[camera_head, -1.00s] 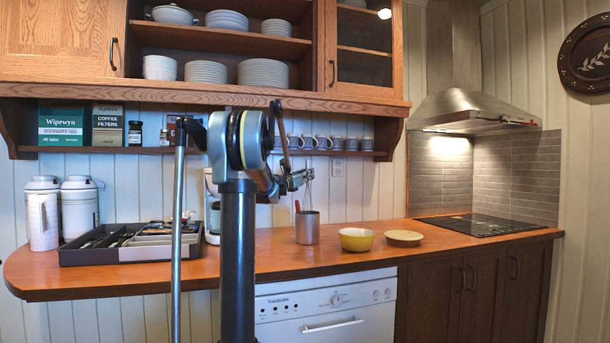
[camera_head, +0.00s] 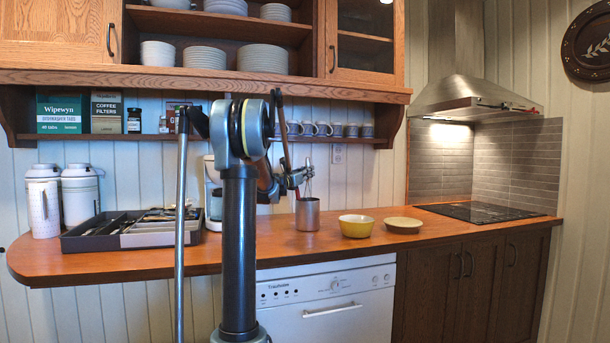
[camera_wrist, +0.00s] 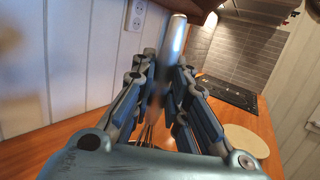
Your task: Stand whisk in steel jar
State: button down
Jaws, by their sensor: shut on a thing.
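The whisk is held upright in my gripper (camera_head: 297,178), its metal handle (camera_wrist: 170,65) rising between the fingers in the wrist view and its wires (camera_wrist: 148,135) below them. The fingers are shut on the handle. I cannot tell whether the wires are inside. The wrist view does not clearly show the jar.
A yellow bowl (camera_head: 356,226) and a shallow tan dish (camera_head: 403,225) are right of the jar, before the black cooktop (camera_head: 480,211). A dark utensil tray (camera_head: 90,241) and white canisters (camera_head: 80,203) are on the left. A shelf of mugs (camera_head: 325,129) hangs behind and above.

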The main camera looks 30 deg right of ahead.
jog(key=c, duration=1.5)
grip_release()
jog(key=v, duration=1.2)
jog(key=shift+w, duration=0.1)
